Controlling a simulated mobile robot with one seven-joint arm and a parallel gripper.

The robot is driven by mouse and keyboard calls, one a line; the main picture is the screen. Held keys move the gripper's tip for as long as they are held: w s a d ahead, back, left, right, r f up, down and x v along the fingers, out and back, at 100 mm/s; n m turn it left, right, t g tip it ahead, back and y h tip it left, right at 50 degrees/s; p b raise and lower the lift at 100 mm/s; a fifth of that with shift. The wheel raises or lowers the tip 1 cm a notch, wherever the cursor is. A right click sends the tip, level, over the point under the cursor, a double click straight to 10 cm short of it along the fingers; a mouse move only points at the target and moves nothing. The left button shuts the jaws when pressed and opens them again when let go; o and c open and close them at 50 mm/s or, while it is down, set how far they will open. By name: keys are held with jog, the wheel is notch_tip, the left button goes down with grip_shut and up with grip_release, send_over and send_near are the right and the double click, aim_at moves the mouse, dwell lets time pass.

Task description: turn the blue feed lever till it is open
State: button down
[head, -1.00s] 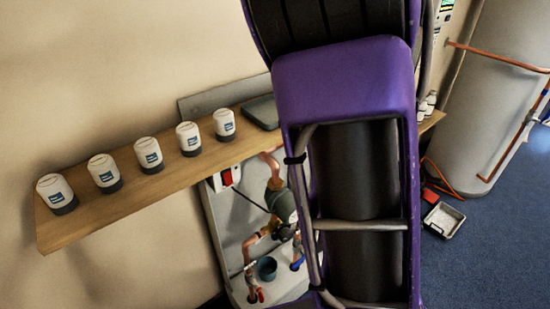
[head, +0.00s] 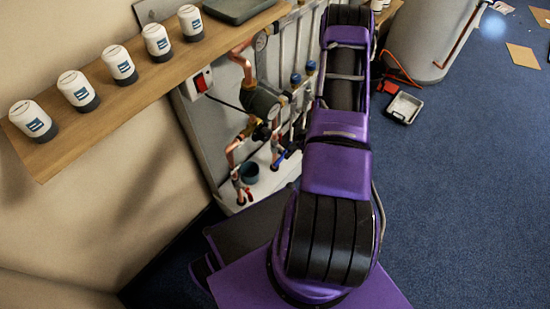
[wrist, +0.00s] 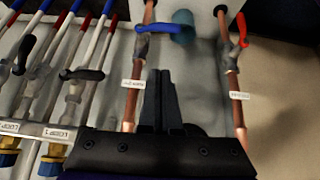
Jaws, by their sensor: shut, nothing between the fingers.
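The blue feed lever (wrist: 157,28) is at the top middle of the wrist view, on a copper pipe. Its handle lies crosswise to the pipe and points right. In the head view the blue lever (head: 279,161) shows low on the board, beside my arm. My gripper (wrist: 160,76) is shut and empty, with its fingers pointing up the wrist picture. The fingertips lie below the blue lever in that picture and appear apart from it. In the head view my arm hides the gripper.
A red lever (wrist: 242,29) sits on the pipe to the right. A teal cup (wrist: 184,27) is close beside the blue handle. Black levers (wrist: 81,74) and several red and blue pipes stand left.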

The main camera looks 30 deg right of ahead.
jog(key=b, duration=0.2)
send_over(281, 158)
jog(key=a, duration=0.2)
jog(key=f, duration=0.9)
jog(key=shift+s+d, duration=0.25)
jog(key=shift+s, duration=0.15)
jog(key=shift+s+d+f, duration=0.1)
jog(key=shift+s+f, duration=0.05)
jog(key=shift+f, duration=0.45)
jog(key=shift+s+d+f, duration=0.1)
jog(key=shift+s+f, duration=0.05)
jog(key=shift+f, duration=0.45)
jog(key=shift+s+f, duration=0.1)
jog(key=shift+f, duration=0.45)
